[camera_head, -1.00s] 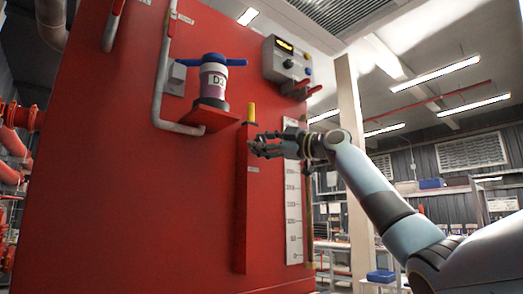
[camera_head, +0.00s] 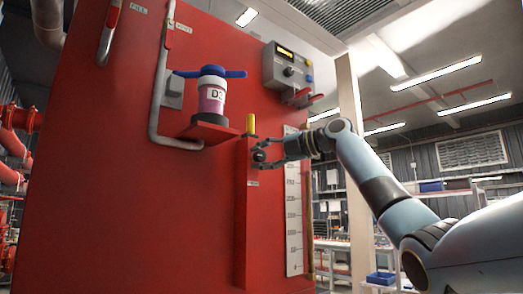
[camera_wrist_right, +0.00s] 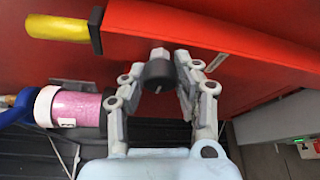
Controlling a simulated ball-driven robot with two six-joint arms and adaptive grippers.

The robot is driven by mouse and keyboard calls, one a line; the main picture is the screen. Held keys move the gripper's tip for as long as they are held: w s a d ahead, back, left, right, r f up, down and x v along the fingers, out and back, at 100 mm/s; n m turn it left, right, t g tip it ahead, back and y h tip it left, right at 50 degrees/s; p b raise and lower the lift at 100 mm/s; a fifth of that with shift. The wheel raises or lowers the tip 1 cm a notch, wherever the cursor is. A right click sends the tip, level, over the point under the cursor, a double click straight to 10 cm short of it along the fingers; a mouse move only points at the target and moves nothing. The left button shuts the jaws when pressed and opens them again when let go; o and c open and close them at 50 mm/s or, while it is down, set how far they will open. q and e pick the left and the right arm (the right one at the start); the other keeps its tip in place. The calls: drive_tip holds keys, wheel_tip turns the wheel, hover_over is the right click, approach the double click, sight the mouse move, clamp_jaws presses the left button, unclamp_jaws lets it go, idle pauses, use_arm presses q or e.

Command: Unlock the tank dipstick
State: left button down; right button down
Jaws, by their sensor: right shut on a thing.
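The tank dipstick shows as a yellow handle (camera_head: 250,124) standing out of the top of a narrow upright red housing (camera_head: 252,215) on the red tank. A black round knob (camera_head: 259,156) sits on a metal stem near the housing's upper end. My right gripper (camera_head: 266,154) is at this knob, coming from the right. In the right wrist view the black knob (camera_wrist_right: 158,74) lies between the two fingers of the gripper (camera_wrist_right: 160,68), which is shut on it. The yellow handle (camera_wrist_right: 58,28) is to the left there, still in the housing. My left gripper is out of view.
A pink-banded canister (camera_head: 211,97) with a blue handle stands on a red shelf (camera_head: 195,133) left of the housing. A grey control box (camera_head: 287,66) is above right. A white scale (camera_head: 293,215) runs beside the housing. Grey pipes run up the tank.

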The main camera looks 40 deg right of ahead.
drive_tip(key=shift+n+h+p, duration=0.3)
drive_tip(key=shift+n+p, duration=0.2)
drive_tip(key=shift+n, duration=0.2)
drive_tip(key=shift+f, duration=0.15)
drive_tip(key=c, duration=0.9)
unclamp_jaws()
drive_tip(key=shift+c, duration=0.2)
drive_tip(key=shift+s+d, duration=0.1)
drive_tip(key=v, duration=1.1)
drive_tip(key=shift+s+r, duration=0.3)
drive_tip(key=shift+d, duration=0.15)
